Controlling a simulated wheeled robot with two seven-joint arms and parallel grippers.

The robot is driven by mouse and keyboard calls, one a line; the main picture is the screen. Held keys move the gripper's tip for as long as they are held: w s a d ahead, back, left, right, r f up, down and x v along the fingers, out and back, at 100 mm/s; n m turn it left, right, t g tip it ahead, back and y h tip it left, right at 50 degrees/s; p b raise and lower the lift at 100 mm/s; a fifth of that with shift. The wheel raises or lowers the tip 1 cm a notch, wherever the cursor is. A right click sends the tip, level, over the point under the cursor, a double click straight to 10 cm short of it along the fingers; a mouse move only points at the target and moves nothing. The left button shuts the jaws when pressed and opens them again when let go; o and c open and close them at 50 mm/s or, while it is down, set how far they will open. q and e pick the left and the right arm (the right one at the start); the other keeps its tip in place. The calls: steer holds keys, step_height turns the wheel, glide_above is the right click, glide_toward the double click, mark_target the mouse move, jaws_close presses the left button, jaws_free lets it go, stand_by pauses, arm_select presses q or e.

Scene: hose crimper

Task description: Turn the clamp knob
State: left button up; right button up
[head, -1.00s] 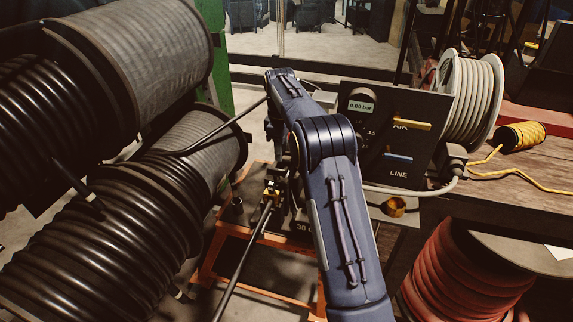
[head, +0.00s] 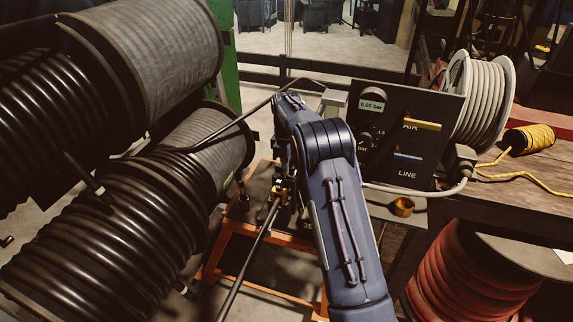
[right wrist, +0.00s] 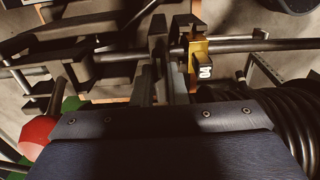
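My right arm reaches forward in the head view, and its wrist end and gripper (head: 281,165) hang beside the crimper bench, largely hidden by the arm. In the right wrist view my right gripper's dark fingers (right wrist: 165,62) are close to a dark rod or hose (right wrist: 262,45) with a brass fitting (right wrist: 197,56) marked by a white tag. I cannot tell whether they touch it or how far they are open. A red faceted knob (right wrist: 37,137) is at the left of that view, apart from the fingers; I cannot tell if it is the clamp knob. My left gripper is out of view.
A black control panel (head: 385,165) with a gauge, a yellow AIR lever and a blue LINE lever stands right of my arm. Large black hose reels (head: 105,240) crowd the left. A brass ring (head: 403,207) sits below the panel. A red hose coil (head: 465,280) is at lower right.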

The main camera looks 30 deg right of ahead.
jaws_close()
